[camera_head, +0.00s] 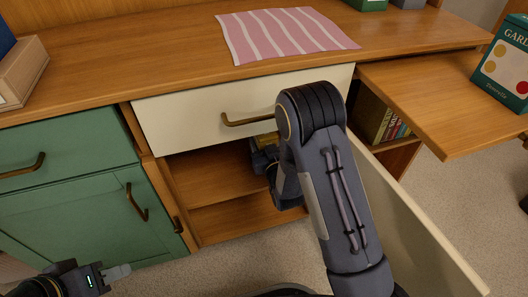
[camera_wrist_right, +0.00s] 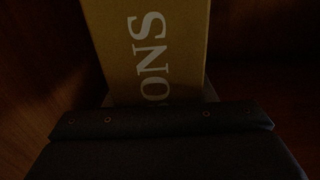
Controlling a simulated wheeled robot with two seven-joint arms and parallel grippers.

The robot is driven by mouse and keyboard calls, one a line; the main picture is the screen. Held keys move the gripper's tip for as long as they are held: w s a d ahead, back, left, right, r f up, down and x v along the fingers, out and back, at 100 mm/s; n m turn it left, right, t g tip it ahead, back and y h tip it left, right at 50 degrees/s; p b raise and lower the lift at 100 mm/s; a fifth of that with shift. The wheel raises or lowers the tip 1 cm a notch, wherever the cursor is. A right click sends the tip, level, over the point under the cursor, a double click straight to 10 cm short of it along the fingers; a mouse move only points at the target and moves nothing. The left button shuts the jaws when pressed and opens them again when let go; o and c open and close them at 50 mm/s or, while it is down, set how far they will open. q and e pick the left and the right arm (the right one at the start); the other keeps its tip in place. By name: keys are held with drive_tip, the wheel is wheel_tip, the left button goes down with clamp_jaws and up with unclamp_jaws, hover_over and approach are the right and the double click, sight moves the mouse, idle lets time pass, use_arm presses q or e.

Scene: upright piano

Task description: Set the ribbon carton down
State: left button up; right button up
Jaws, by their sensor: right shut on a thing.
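The ribbon carton (camera_wrist_right: 155,50) is mustard yellow with pale letters reading "ONS" in the right wrist view. In the head view only a small yellow part of it (camera_head: 265,139) shows under the cream drawer. My right gripper (camera_wrist_right: 160,118) is shut on the carton, inside the open cabinet compartment (camera_head: 207,172). My right forearm hides most of the gripper and carton in the head view. Whether the carton touches a shelf cannot be seen. My left gripper (camera_head: 117,272) is low at the lower left, away from the carton; its jaw opening is unclear.
The compartment has a wooden shelf (camera_head: 225,217). A cream drawer (camera_head: 190,112) is closed above it, and a cream door (camera_head: 420,235) stands open at right. Green cabinet fronts (camera_head: 65,150) are at left. A striped cloth (camera_head: 285,33) lies on the top. Books (camera_head: 385,125) stand at right.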

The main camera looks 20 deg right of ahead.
wheel_tip(320, 180, down, 4)
drive_tip(key=shift+r+b, duration=0.25)
drive_tip(key=shift+b, duration=0.75)
drive_tip(key=shift+w+d+f+b, duration=0.1)
drive_tip(key=shift+w+f+b, duration=0.05)
drive_tip(key=shift+f+b, duration=0.2)
drive_tip(key=shift+r, duration=0.2)
drive_tip(key=shift+f, duration=0.1)
drive_tip(key=o, duration=1.3)
drive_tip(key=shift+f, duration=0.1)
